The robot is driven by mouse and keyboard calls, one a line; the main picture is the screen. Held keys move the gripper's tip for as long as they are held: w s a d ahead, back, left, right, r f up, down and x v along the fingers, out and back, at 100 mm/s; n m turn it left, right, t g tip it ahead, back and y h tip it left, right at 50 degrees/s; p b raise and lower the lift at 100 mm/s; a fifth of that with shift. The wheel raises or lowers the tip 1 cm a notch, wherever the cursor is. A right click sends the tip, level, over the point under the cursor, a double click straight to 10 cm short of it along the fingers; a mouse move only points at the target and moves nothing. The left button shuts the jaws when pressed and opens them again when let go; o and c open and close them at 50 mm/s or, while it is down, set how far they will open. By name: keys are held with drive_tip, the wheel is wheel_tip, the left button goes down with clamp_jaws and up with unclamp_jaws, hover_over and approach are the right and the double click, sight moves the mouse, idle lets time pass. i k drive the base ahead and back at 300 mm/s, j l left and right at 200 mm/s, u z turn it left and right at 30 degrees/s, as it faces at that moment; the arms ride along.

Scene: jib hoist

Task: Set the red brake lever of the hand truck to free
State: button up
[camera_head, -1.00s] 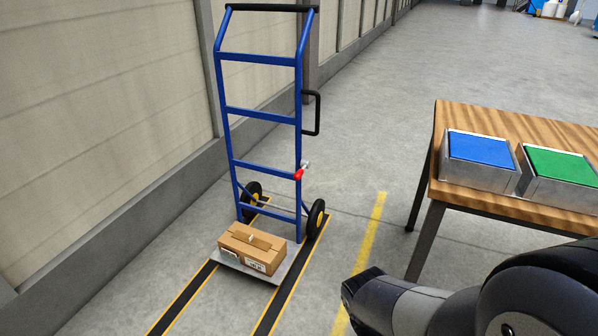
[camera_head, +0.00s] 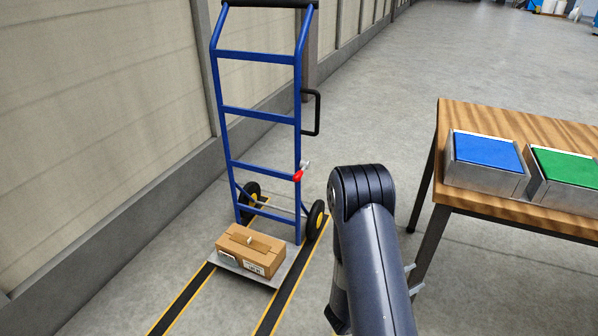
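A blue hand truck (camera_head: 262,113) stands upright near the left wall, with a black top handle and a black side handle (camera_head: 317,112). Its red brake lever (camera_head: 299,176) is on the right upright, just above the right wheel (camera_head: 316,216), and angles down to the left. I cannot read any brake marking. A cardboard box (camera_head: 250,252) rests on the truck's toe plate (camera_head: 228,262). My arm rises at the bottom right of the lever, apart from it in the picture. My gripper's fingertips do not show.
A wooden table (camera_head: 480,205) stands at the right with a blue-topped box (camera_head: 486,152) and a green-topped box (camera_head: 565,168). The truck stands over two dark floor strips with yellow edges. The wall is close on its left. Open floor lies behind and to the right.

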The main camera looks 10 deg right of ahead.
sight(304, 163)
drive_tip(key=i+u, duration=0.1)
drive_tip(key=i, duration=0.3)
drive_tip(key=i+l+u, duration=0.1)
drive_tip(key=i, duration=0.3)
drive_tip(key=i+l+u, duration=0.1)
drive_tip(key=i, duration=0.3)
drive_tip(key=l+u, duration=0.1)
drive_tip(key=u, duration=0.85)
